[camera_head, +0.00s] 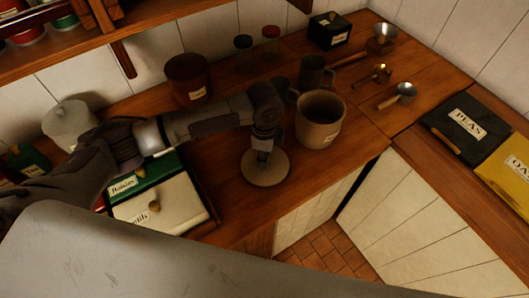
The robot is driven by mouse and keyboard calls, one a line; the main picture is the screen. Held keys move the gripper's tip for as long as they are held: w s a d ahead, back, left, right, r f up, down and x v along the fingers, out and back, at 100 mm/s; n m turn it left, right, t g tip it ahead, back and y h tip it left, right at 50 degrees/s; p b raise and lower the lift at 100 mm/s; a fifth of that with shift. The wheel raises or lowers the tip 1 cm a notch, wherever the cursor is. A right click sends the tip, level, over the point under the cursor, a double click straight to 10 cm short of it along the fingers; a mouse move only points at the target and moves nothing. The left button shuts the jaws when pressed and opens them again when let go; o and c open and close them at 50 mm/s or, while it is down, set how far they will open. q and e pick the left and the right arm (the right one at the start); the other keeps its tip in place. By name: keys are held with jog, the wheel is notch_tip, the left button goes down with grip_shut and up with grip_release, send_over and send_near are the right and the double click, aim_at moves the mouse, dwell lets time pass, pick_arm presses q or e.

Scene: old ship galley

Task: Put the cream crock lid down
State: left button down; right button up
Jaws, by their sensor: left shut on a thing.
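The cream crock lid (266,170) is a round tan disc just left of the crock and low over the wooden counter. I cannot tell whether it touches the wood. My left gripper (263,144) points down and is shut on the top of the lid, hiding its handle. The cream crock (318,129) stands upright on the counter, uncovered, with its dark inside showing and a small label on its front. My right gripper is not in view.
Measuring scoops (397,96) lie at the back right. A labelled cream box (161,208) is left of the lid. The counter's front edge (300,203) is close to the lid.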

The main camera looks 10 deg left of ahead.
pick_arm(q)
jog(key=shift+f, duration=0.1)
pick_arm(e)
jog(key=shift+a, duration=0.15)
pick_arm(q)
jog(key=c, duration=0.9)
grip_release()
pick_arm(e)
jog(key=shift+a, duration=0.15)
pick_arm(q)
notch_tip(320, 180, up, 12)
jog(key=b, duration=0.3)
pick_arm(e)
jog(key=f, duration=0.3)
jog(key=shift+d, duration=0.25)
